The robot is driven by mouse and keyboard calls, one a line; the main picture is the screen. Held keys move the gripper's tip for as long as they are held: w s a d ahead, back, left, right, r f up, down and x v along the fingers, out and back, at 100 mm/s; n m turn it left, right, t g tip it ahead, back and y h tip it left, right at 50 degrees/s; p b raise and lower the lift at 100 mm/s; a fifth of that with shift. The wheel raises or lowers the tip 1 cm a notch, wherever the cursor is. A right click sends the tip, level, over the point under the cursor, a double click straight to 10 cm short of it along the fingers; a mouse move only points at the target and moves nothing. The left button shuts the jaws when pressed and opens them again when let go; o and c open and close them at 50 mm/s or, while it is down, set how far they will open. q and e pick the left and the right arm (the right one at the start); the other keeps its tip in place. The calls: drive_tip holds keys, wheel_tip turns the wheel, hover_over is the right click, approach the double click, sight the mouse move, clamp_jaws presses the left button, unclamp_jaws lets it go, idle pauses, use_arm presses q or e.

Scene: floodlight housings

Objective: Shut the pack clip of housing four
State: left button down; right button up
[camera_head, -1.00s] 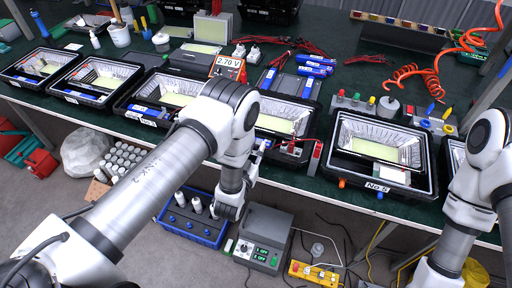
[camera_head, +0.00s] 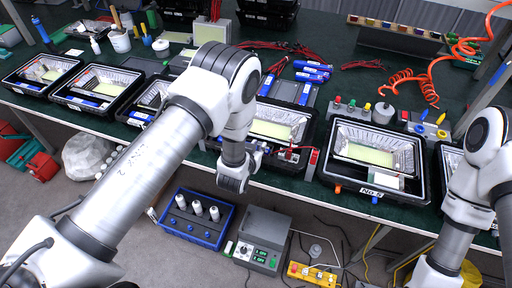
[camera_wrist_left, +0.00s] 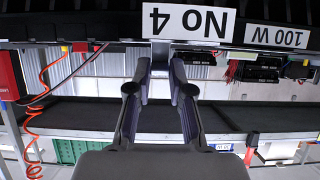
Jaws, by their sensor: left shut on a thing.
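Housing four (camera_head: 307,141) is a black floodlight housing with a silver reflector, left of the No 5 housing in the head view and partly behind my left arm. In the left wrist view, its "No 4" label (camera_wrist_left: 188,20) shows upside down on its dark front edge. A narrow grey metal piece, apparently the pack clip (camera_wrist_left: 160,53), hangs beside the label between my fingertips. My left gripper (camera_wrist_left: 161,68) is shut on it. In the head view, my left gripper (camera_head: 257,156) is at the front of housing four, its tips largely hidden. My right gripper is out of view.
The No 5 housing (camera_head: 430,200) stands right of housing four. More housings (camera_head: 57,98) line the table to the left. Blue packs (camera_head: 312,70) and red leads lie behind. A blue crate (camera_head: 183,236) and a grey power unit (camera_head: 262,239) are on the floor below.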

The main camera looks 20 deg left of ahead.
sight(264, 138)
use_arm(q)
drive_tip(key=shift+w+r+g, duration=0.3)
drive_tip(key=shift+w+g, duration=0.3)
drive_tip(key=shift+g, duration=0.3)
drive_tip(key=shift+w+g, duration=0.55)
drive_tip(key=shift+g, duration=0.35)
drive_tip(key=w+g, duration=0.1)
drive_tip(key=g, duration=0.2)
drive_tip(key=shift+w+f+g, duration=0.7)
drive_tip(key=shift+w+g, duration=0.05)
drive_tip(key=shift+g, duration=0.35)
drive_tip(key=shift+w+f+g+b, duration=0.15)
drive_tip(key=shift+g+b, duration=0.15)
drive_tip(key=shift+b, duration=0.15)
drive_tip(key=g+b, duration=0.1)
drive_tip(key=b, duration=0.1)
drive_tip(key=w+f+g+b, duration=0.1)
drive_tip(key=b, duration=0.1)
drive_tip(key=g+b, duration=0.1)
drive_tip(key=b, duration=0.1)
drive_tip(key=shift+w+d+f, duration=0.1)
drive_tip(key=shift+w+f, duration=0.05)
drive_tip(key=shift+f, duration=0.2)
drive_tip(key=shift+w+g+b, duration=0.1)
drive_tip(key=shift+g+b, duration=0.6)
drive_tip(key=shift+b, duration=0.25)
drive_tip(key=shift+r, duration=0.1)
